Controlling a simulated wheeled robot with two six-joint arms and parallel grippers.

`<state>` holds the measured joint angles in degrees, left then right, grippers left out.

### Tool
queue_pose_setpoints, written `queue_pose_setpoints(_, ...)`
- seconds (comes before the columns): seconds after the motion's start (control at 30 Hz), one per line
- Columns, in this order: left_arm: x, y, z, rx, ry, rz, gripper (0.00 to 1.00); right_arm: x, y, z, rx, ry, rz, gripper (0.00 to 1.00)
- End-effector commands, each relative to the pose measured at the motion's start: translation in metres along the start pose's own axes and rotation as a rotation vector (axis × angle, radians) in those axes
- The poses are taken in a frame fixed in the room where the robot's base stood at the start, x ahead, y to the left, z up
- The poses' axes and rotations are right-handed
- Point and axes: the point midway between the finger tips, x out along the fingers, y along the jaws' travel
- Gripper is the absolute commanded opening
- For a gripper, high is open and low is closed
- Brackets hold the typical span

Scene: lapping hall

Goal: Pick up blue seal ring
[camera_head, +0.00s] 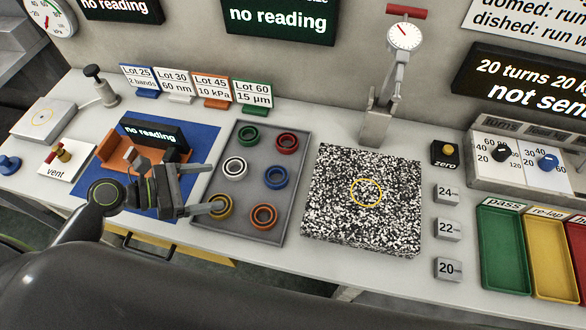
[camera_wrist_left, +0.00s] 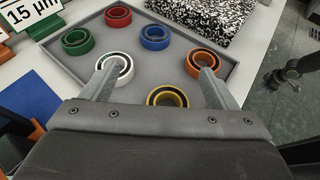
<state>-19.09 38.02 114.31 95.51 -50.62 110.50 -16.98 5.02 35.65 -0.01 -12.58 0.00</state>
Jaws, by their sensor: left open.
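The blue seal ring (camera_head: 276,186) lies on a grey tray (camera_head: 252,192), in the right column, middle row. In the left wrist view the blue ring (camera_wrist_left: 155,44) is beyond my fingertips, near the tray's far edge. My left gripper (camera_head: 215,190) is open and empty at the tray's left side, left of the blue ring. In the left wrist view its fingers (camera_wrist_left: 160,70) stand apart, one overlapping the white ring (camera_wrist_left: 122,66) and the other the orange ring (camera_wrist_left: 205,66) in the picture. Contact cannot be told.
Green (camera_head: 248,142), red (camera_head: 286,150) and yellow (camera_head: 227,207) rings share the tray. A speckled black-and-white plate (camera_head: 335,205) lies right of it. A blue mat (camera_head: 200,140) with an orange stand (camera_head: 116,150) is left. A gauge stand (camera_head: 376,125) rises behind the plate.

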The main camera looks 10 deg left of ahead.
Motion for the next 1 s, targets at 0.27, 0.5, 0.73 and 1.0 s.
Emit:
queue_pose_setpoints(0.27, 0.028, 0.002, 0.003, -0.024, -0.012, 0.003, 0.81, -0.004, 0.000, 0.004, 0.001, -0.007, -0.001, 0.36)
queue_pose_setpoints(0.5, 0.062, 0.002, 0.003, -0.023, -0.012, 0.003, 0.81, -0.009, -0.014, 0.009, 0.009, -0.014, -0.018, 0.36)
queue_pose_setpoints(0.73, 0.098, 0.002, 0.004, -0.021, -0.010, 0.001, 0.81, -0.013, -0.007, 0.004, 0.005, -0.009, -0.010, 0.36)
queue_pose_setpoints(1.0, 0.121, 0.002, 0.002, -0.019, -0.007, 0.001, 0.81, -0.015, -0.004, 0.003, 0.003, -0.008, -0.006, 0.36)
